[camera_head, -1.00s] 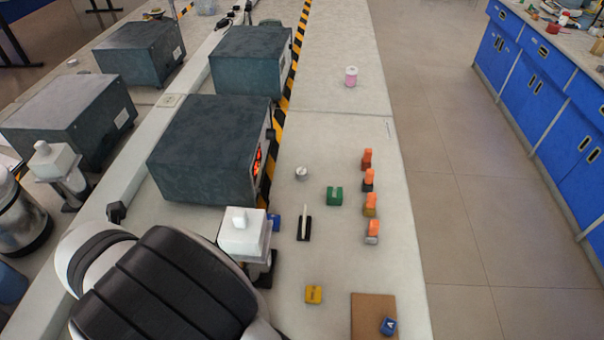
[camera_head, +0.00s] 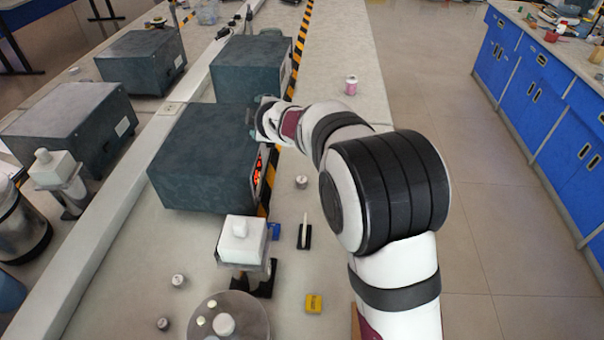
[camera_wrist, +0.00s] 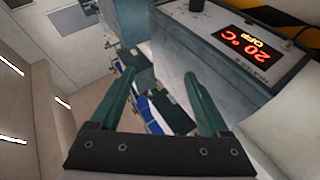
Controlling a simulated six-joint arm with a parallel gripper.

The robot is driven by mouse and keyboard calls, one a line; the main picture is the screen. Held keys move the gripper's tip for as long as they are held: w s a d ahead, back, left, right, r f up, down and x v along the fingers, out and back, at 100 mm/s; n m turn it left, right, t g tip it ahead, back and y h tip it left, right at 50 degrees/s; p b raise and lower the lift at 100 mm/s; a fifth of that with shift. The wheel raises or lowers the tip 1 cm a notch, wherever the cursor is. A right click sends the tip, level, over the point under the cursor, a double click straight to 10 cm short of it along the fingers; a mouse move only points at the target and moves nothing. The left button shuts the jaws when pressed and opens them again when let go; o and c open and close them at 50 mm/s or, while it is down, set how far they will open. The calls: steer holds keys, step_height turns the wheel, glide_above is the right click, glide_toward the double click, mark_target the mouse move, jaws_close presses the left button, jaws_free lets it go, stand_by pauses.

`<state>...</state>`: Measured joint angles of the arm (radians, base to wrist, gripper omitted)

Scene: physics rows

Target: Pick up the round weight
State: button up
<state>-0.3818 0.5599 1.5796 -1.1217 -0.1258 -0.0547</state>
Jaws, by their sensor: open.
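A small round silver weight (camera_head: 301,182) stands upright on the pale bench, right of the front dark box with the red display. Two similar small cylinders stand near the bottom left, one at the left (camera_head: 179,280) and one lower (camera_head: 163,324); I cannot tell which one the task means. My gripper is high up by the top right edge of the front box, well apart from the silver weight. In the wrist view my gripper (camera_wrist: 162,68) shows two green fingers spread apart with nothing between them. No weight can be made out in that view.
The front dark box (camera_head: 205,155) is a tall obstacle beside the weight. A black holder with a white stick (camera_head: 304,232), a blue block (camera_head: 274,230), a yellow block (camera_head: 314,303) and a white-topped stand (camera_head: 243,240) are nearby. A pink spool (camera_head: 351,86) stands farther back.

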steer(key=d+f+m+g+y, duration=0.2)
steer(key=d+f+m+y, duration=0.15)
steer(key=d+m, duration=0.9)
steer(key=n, duration=0.2)
glide_toward(306, 182)
steer(key=shift+w+a+h, duration=0.15)
steer(key=shift+a, duration=0.45)
steer(key=shift+w+a+h, duration=0.1)
steer(key=shift+w+a, duration=0.05)
steer(key=shift+a, duration=0.5)
steer(key=x, duration=0.5)
steer(key=d+x, duration=0.1)
steer(key=x, duration=0.2)
steer(key=shift+w+f, duration=0.15)
steer(key=shift+f, duration=0.25)
steer(key=shift+r, duration=0.1)
jaws_close()
